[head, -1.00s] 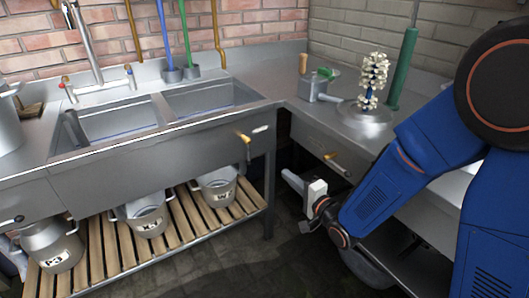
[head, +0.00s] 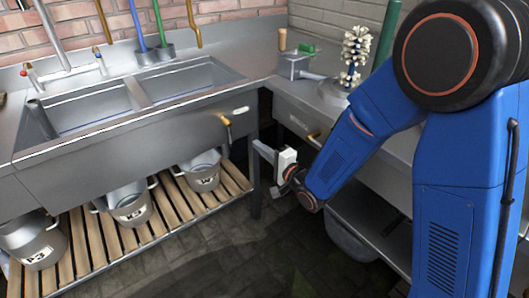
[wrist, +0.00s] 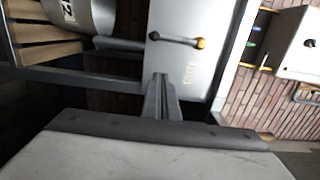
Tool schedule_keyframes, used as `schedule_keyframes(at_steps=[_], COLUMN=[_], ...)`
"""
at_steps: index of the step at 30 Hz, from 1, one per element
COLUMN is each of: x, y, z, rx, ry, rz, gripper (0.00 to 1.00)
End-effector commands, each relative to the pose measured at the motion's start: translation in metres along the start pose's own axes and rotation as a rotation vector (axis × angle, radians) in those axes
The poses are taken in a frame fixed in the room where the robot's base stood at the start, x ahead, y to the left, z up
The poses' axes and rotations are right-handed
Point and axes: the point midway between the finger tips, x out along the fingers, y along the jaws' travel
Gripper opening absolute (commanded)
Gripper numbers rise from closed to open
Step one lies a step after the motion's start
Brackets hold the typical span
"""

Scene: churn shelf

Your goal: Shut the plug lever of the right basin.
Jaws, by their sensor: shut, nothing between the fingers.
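The right basin (head: 190,78) is the right one of two steel basins in the sink unit. A brass-coloured plug lever (head: 225,125) sits on the sink's front panel below it, its handle hanging down. In the wrist view a lever with a dark end and a yellowish knob (wrist: 178,40) lies across a pale metal panel, ahead of the fingers. My gripper (head: 260,149) is shut and empty, right of and below the lever, apart from it. Its narrow fingers (wrist: 160,92) show together in the wrist view.
The left basin (head: 85,108) is beside the right one. Another brass lever (head: 315,136) is on the right counter's front. Several labelled pails, one marked K3 (head: 130,205), stand on the slatted shelf (head: 170,226). The sink's leg (head: 254,185) is close to my gripper.

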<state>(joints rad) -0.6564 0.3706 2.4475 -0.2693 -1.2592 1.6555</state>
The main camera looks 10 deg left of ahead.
Motion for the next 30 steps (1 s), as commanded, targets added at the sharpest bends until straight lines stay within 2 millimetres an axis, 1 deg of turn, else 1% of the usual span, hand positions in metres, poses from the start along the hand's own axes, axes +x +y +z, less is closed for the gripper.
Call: schedule_keyframes(at_steps=[1, 3, 8, 9, 12, 18, 22, 30], x=[0.009, 0.022, 0.050, 0.054, 0.055, 0.059, 0.060, 0.060], y=[0.001, 0.001, 0.001, 0.000, 0.000, 0.000, 0.000, 0.000], z=[0.001, 0.001, 0.001, 0.004, 0.019, 0.034, 0.039, 0.039], rx=[0.000, 0.000, 0.000, 0.000, 0.000, 0.001, 0.000, 0.000], ry=[-0.001, -0.002, -0.002, -0.003, -0.004, -0.001, -0.001, -0.001], rz=[0.001, 0.000, 0.000, 0.000, 0.001, 0.001, 0.001, 0.001], gripper=[0.00, 0.00, 0.00, 0.00, 0.00, 0.00, 0.00, 0.00])
